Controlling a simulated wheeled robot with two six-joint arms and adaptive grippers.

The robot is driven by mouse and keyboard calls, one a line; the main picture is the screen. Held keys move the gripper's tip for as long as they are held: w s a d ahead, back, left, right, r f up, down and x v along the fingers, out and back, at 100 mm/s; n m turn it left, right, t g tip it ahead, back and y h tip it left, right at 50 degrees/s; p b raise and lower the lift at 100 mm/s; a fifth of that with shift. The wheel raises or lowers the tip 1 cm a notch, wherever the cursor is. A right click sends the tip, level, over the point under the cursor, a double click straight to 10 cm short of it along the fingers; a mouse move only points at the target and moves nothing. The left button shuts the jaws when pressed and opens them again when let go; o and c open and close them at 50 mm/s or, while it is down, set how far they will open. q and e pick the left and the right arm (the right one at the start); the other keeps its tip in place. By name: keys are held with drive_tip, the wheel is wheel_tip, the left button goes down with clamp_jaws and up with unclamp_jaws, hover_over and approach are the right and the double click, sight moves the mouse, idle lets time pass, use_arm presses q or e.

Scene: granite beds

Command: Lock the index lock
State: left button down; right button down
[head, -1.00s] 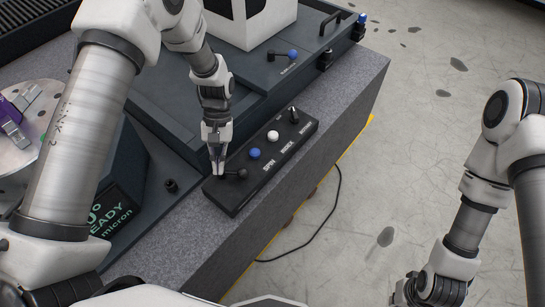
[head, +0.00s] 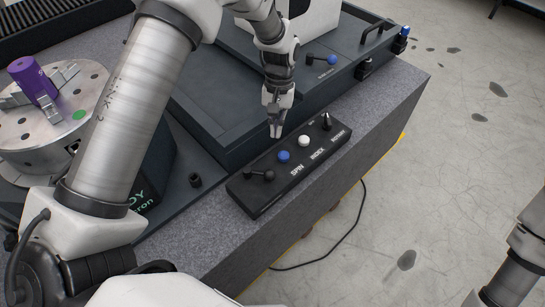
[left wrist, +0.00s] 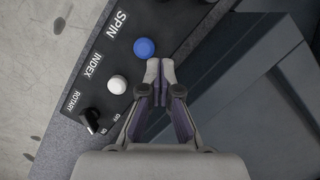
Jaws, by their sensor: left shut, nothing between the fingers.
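The black control box (head: 262,203) on the granite ledge carries a black lever (head: 258,175), a blue button (head: 284,156) marked SPIN, a white button (head: 304,141) marked INDEX, and a black rotary knob (head: 326,121). My left gripper (head: 275,131) is shut and empty, pointing down just behind the blue button. In the left wrist view its fingertips (left wrist: 160,67) are beside the blue button (left wrist: 144,48), and the white button (left wrist: 117,84) also shows. My right gripper is out of view.
A round metal table (head: 30,140) with a purple part (head: 34,82) stands at the left. A raised dark deck (head: 225,115) lies behind the control box.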

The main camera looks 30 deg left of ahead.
use_arm(q)
hover_over(272, 159)
drive_tip(key=f, duration=0.5)
drive_tip(key=shift+w+d+f+p, duration=0.25)
drive_tip(key=shift+w+f+p, duration=0.05)
drive_tip(key=shift+f+p, duration=0.05)
drive_tip(key=s, duration=0.2)
drive_tip(key=s+d+p, duration=0.1)
drive_tip(key=shift+s+d+f, duration=0.1)
drive_tip(key=shift+s+f, duration=0.25)
drive_tip(key=shift+f, duration=0.1)
